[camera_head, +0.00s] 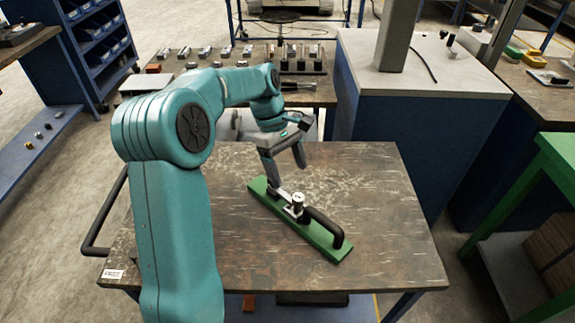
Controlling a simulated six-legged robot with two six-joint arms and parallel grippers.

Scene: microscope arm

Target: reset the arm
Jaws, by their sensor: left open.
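A long green base (322,238) lies diagonally on the worn brown worktable (385,200). A silver metal fitting with a round knob (297,201) stands at its middle. A thick black curved arm (326,226) runs from the fitting low along the base toward its near right end. My left gripper (288,174) is open and empty, pointing down over the far left end of the base, beside the metal fitting. One finger hides part of that end, and I cannot tell whether it touches. My right gripper is not in view.
A dark tube rail (103,215) runs along the table's left side. A grey-topped blue cabinet (425,85) stands behind right, and a green frame (525,185) stands at the right. A back bench (330,95) holds small metal parts. The table's right and front areas are clear.

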